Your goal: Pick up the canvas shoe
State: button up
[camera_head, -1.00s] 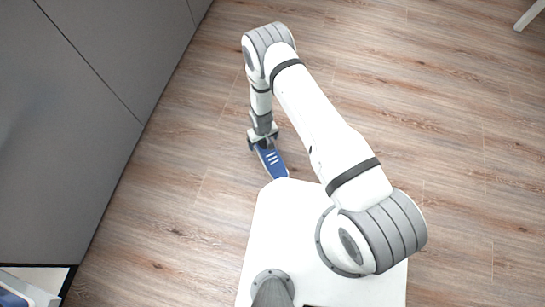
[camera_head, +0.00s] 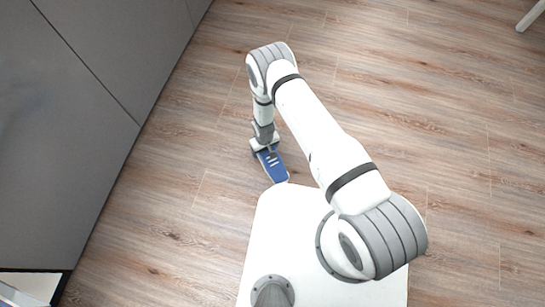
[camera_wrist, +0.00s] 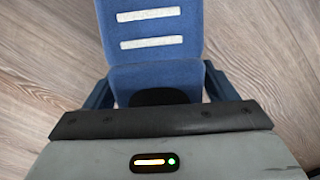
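The canvas shoe (camera_head: 276,168) is blue with white stripes and lies on the floor just beyond my white base. It also fills the upper middle of the wrist view (camera_wrist: 155,75), where a dark opening shows at its near end. My gripper (camera_head: 265,148) points down over the shoe's far end. In the wrist view, my gripper (camera_wrist: 157,90) has its dark fingers on the left and right of the shoe, spread wide and very close to its sides. Firm contact cannot be seen. The near part of the shoe is hidden behind the gripper body.
A grey cabinet front (camera_head: 75,110) stands along the left. A white furniture leg (camera_head: 530,15) shows at the top right. The wood floor (camera_head: 430,110) to the right is clear. Part of a pale object (camera_head: 25,290) shows at the bottom left.

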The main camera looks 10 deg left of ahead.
jog(key=c, duration=0.9)
